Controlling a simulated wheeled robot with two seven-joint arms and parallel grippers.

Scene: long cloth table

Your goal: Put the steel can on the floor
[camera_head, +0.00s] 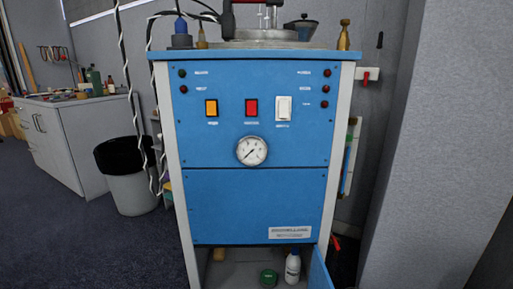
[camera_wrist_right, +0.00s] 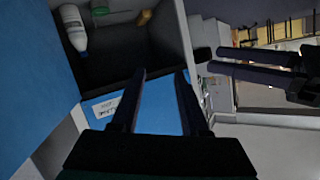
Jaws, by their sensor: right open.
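I cannot make out a steel can in either view. My right gripper (camera_wrist_right: 160,73) is open and empty in the right wrist view, its fingers pointing towards an open lower compartment (camera_wrist_right: 125,55) of the blue cabinet. A second dark gripper, which appears to be my left one (camera_wrist_right: 208,60), enters that view from the right, its two fingers apart with nothing between them. Neither gripper shows in the head view. The compartment holds a white bottle (camera_head: 292,266), a green-lidded container (camera_head: 268,278) and a small tan object (camera_head: 219,254).
The blue cabinet (camera_head: 255,207) fills the middle, with switches and a gauge; its lower door (camera_head: 319,270) stands open at the right. A grey wall (camera_head: 440,130) closes the right. Dark floor (camera_head: 75,240) lies clear at the left.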

